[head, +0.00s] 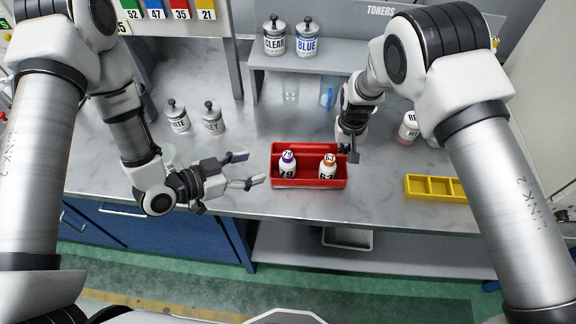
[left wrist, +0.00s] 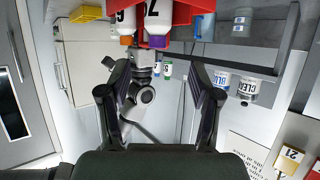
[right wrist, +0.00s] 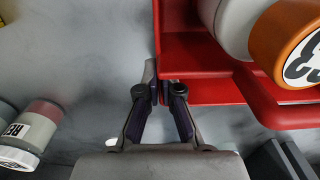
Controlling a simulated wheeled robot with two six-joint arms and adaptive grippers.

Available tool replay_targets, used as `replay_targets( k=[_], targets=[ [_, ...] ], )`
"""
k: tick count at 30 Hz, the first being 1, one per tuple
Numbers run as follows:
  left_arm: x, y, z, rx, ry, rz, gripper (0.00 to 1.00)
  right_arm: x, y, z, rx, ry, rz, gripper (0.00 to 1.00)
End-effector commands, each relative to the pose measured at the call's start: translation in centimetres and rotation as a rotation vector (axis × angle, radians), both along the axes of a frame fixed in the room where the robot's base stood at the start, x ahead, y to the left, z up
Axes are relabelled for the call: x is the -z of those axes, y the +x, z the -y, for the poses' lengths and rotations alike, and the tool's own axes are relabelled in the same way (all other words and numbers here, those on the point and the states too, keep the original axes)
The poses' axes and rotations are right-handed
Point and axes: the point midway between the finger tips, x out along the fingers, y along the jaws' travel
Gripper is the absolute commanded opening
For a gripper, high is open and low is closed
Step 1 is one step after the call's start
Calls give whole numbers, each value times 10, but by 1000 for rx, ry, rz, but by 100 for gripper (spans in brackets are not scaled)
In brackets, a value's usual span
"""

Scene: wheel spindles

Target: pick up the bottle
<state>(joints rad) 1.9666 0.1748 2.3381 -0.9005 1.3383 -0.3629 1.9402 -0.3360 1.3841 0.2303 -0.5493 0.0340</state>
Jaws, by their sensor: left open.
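Two white bottles stand upright in a red crate (head: 310,183) on the bench. The left one (head: 286,169) has a purple cap and reads 79; the right one (head: 327,171) has an orange cap and reads 63. Both bottles also show at the top of the left wrist view, purple-capped (left wrist: 158,22) and orange-capped (left wrist: 126,20). My left gripper (head: 248,169) is open and empty, left of the crate, fingers pointing towards it. My right gripper (head: 350,152) is at the crate's right end. In the right wrist view its fingers (right wrist: 160,88) close on the crate wall (right wrist: 205,90).
Two lidded jars (head: 178,116) (head: 212,118) stand behind my left gripper. A shelf (head: 310,63) behind the crate holds CLEAR and BLUE jars. A yellow divided tray (head: 432,187) lies at right, and a jar (head: 409,126) stands behind it. Bare bench lies left of the crate.

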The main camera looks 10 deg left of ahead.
Motion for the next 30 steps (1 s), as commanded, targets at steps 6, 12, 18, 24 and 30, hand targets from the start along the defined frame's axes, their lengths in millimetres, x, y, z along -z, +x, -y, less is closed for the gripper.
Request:
replay_targets(
  k=[6,12,18,24,30],
  targets=[
    [17,25,33,11,3,4,63,-1,0,0,0,0,1,0],
    [25,40,51,8,1,4,63,0,0,0,0,0,0,0],
    [36,60,78,9,0,5,63,0,0,0,0,0,0,0],
    [39,66,83,5,0,3,63,0,0,0,0,0,0,0],
    [39,66,83,5,0,3,21,0,0,0,0,0,0,0]
  ],
)
